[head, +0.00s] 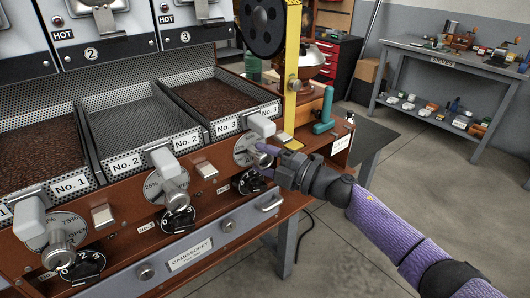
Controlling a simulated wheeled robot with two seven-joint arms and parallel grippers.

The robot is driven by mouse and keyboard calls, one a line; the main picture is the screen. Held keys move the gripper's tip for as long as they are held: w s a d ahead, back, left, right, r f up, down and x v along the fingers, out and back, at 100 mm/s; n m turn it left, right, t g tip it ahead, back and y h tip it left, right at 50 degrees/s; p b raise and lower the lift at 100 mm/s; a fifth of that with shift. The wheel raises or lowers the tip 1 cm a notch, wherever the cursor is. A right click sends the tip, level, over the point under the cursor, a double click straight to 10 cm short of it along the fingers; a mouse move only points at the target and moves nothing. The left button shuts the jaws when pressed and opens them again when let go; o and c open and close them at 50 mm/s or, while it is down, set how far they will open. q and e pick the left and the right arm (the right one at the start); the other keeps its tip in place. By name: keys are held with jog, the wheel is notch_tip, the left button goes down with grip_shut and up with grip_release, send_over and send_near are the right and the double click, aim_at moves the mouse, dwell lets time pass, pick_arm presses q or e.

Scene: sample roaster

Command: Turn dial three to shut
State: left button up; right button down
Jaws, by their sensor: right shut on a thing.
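Dial three is a round grey plate (243,151) on the brown front panel below the No. 3 tray, marked with percentages. Its pale lever handle (262,125) points up and slightly right, and its metal knob (261,159) is mostly hidden by my fingers. My right gripper (266,161) comes in from the right with its purple fingers shut on the knob, one above and one below. The shut mark on this dial is hidden or too small to read. My left gripper is not in view.
Black numbered knobs sit below each dial, one (250,181) just under my lower finger. Similar dials stand at No. 2 (165,184) and No. 1. Open floor lies to the right.

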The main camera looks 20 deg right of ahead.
jog(key=shift+r+n+g+p, duration=0.15)
jog(key=shift+n+g+p, duration=0.35)
jog(key=shift+n, duration=0.5)
jog(key=shift+n+h+p, duration=0.5)
jog(key=shift+n+p, duration=0.2)
jog(key=shift+p, duration=0.05)
jog(key=n+h+p, duration=0.1)
jog(key=n+p, duration=0.1)
jog(key=shift+n+g, duration=0.4)
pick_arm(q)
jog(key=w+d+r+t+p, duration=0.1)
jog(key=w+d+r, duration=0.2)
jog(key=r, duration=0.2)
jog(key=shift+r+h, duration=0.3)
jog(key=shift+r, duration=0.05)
pick_arm(e)
jog(key=shift+n, duration=0.4)
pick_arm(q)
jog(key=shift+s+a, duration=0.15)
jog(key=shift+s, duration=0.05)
pick_arm(e)
jog(key=shift+f+h, duration=0.2)
jog(key=shift+h, duration=0.1)
